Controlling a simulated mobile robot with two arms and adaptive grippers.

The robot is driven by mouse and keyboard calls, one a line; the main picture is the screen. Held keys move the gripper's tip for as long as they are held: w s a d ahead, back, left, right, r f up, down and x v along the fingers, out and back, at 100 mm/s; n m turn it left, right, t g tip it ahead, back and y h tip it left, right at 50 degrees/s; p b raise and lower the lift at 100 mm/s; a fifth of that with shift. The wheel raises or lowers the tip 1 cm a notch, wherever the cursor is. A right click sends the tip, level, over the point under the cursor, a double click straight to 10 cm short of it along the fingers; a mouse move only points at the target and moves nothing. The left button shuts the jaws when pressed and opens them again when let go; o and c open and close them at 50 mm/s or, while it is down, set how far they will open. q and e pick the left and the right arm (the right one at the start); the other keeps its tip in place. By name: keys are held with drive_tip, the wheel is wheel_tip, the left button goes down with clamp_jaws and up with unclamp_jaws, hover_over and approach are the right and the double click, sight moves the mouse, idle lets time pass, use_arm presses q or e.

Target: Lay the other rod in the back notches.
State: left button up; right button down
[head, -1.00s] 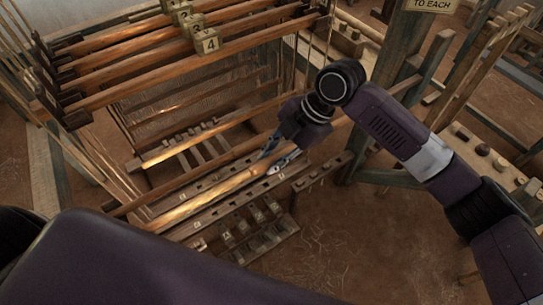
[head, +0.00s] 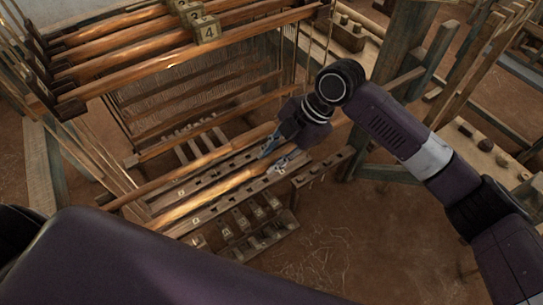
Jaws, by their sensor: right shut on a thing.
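My right gripper (head: 272,157) comes in from the right with its fingers around the right end of a pale wooden rod (head: 222,188). It is shut on this rod. The rod slants down to the left over a dark notched rack (head: 196,182). A row of notches shows behind the rod and more of the rack shows in front of it. I cannot tell whether the rod touches the rack. A second rod (head: 178,173) lies behind, roughly parallel to the first. The gripper hides part of the rack's right end. My left gripper is not in view.
Heddle shafts (head: 150,62) with numbered blocks (head: 207,29) hang at the upper left. Small labelled blocks (head: 241,220) stand in a frame in front of the rack. A wooden post (head: 402,45) stands behind my right arm. The earth floor at lower right is open.

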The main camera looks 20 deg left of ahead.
drive_tip(key=c, duration=1.6)
unclamp_jaws()
drive_tip(key=v, duration=1.2)
drive_tip(key=shift+r, duration=0.1)
